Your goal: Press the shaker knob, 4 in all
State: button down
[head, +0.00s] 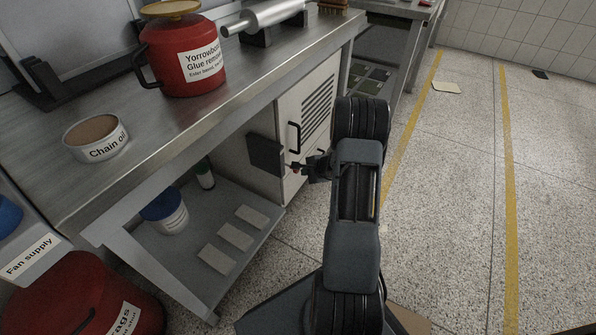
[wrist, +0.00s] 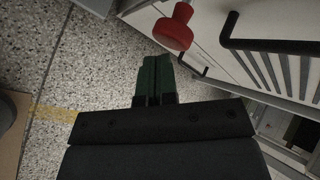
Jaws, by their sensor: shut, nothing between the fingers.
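A red mushroom-shaped knob (wrist: 173,30) sticks out from the pale cabinet front in the wrist view, just beyond and to the right of my fingertips. In the head view a small red spot (head: 295,171) shows by the cabinet, mostly hidden by my gripper. My gripper (wrist: 156,60) is shut and empty, its dark green fingers together. It looks apart from the knob in the wrist view. In the head view my gripper (head: 302,167) is at the cabinet's lower front, below its black handle (head: 294,138).
The steel bench (head: 200,120) overhangs the cabinet (head: 310,100). On it stand a red glue remover can (head: 184,68) and a chain oil tin (head: 96,142). A dark open panel (head: 266,155) juts left of my gripper.

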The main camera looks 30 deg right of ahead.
jog(key=shift+w+a+b, duration=0.3)
jog(key=shift+w+a, duration=0.1)
jog(key=shift+w, duration=0.3)
jog(key=shift+w+a+b, duration=0.25)
jog(key=shift+w+a, duration=0.1)
jog(key=shift+w, duration=0.3)
dwell(1.3)
jog(key=shift+s+d, duration=0.1)
jog(key=shift+s, duration=0.05)
jog(key=shift+s+d+b, duration=0.35)
jog(key=shift+s+d, duration=0.1)
jog(key=shift+s, duration=0.35)
jog(key=shift+s+d+b, duration=0.35)
jog(key=shift+s+d, duration=0.05)
jog(key=shift+s, duration=0.35)
jog(key=s, duration=0.1)
jog(key=s+d, duration=0.1)
jog(key=s, duration=0.1)
jog(key=s+d+b, duration=0.1)
jog(key=shift+s+d, duration=0.2)
jog(key=shift+s, duration=0.05)
jog(key=shift+a, duration=0.1)
dwell(2.2)
